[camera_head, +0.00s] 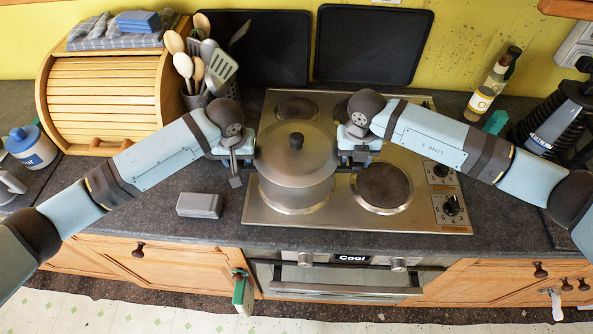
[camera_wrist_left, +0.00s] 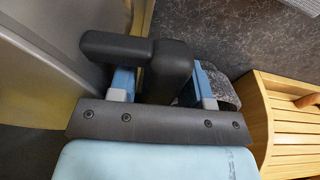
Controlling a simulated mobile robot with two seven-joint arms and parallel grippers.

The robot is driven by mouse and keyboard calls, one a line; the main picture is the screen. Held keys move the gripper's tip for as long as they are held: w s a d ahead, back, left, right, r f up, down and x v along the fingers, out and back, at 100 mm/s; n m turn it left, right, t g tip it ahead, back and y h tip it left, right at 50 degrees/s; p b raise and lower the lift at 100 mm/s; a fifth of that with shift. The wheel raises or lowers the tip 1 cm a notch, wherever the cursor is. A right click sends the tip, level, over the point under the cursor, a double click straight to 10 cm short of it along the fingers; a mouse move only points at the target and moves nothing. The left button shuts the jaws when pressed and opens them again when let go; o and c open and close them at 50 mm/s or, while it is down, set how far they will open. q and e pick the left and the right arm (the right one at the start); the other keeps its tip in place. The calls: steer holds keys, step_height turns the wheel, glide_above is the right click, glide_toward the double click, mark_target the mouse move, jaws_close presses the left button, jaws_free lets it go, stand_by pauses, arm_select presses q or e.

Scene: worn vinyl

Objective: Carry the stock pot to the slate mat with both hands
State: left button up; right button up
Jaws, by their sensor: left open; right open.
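The stock pot (camera_head: 290,178) is a grey metal pot with a lid and black knob, upright on the hob's left front. My left gripper (camera_head: 236,165) is at its left side, open. In the left wrist view, a black handle-like piece (camera_wrist_left: 168,68) lies between the open left fingers (camera_wrist_left: 163,88), beside the pot's grey wall (camera_wrist_left: 45,60). My right gripper (camera_head: 355,158) is open at the pot's right side; its exact contact with the handle there is hidden. I cannot identify the slate mat with certainty; a dark flat patch (camera_head: 549,232) shows behind my right arm.
The steel hob (camera_head: 400,222) has a bare front-right plate (camera_head: 383,186). A grey block (camera_head: 200,205) lies on the counter at left. A bread bin (camera_head: 105,95) and utensil pot stand behind my left arm. Bottles (camera_head: 488,92) and a dark appliance (camera_head: 560,118) stand at right.

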arm_select(q)
jaws_close()
arm_select(e)
jaws_close()
arm_select(q)
steer(key=shift+w+r, duration=0.1)
steer(key=shift+r, duration=0.1)
arm_select(e)
steer(key=shift+w+r, duration=0.1)
steer(key=shift+r, duration=0.1)
arm_select(q)
steer(key=shift+r+p, duration=0.1)
steer(key=shift+p, duration=0.2)
arm_select(e)
steer(key=shift+r, duration=0.1)
